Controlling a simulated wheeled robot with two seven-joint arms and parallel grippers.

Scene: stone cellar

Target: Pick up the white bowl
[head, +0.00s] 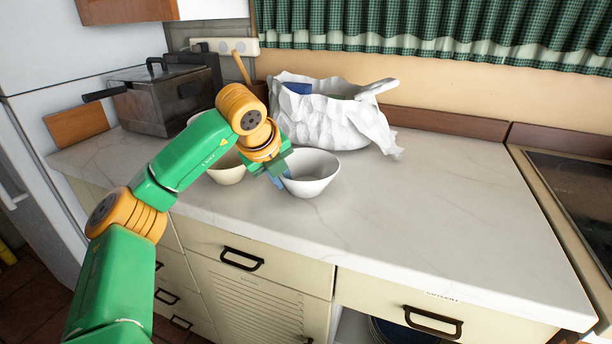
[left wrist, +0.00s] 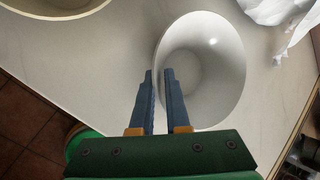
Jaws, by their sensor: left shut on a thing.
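The white bowl (head: 315,175) is upright near the front edge of the marble counter, at the centre of the head view. In the left wrist view the bowl (left wrist: 205,60) fills the upper right, its inside facing the camera. My left gripper (head: 281,180) is at the bowl's left side. In the left wrist view its blue fingers (left wrist: 159,80) straddle the bowl's left rim, one inside and one outside, shut on the wall. I cannot tell whether the bowl's base touches the counter. My right gripper is not in view.
A cream bowl (head: 227,174) stands just left, partly behind my left arm. A crumpled white bag (head: 325,118) lies behind. A metal pot (head: 160,103) stands at the back left. The counter (head: 440,210) is clear to the right, up to a dark stovetop (head: 580,190).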

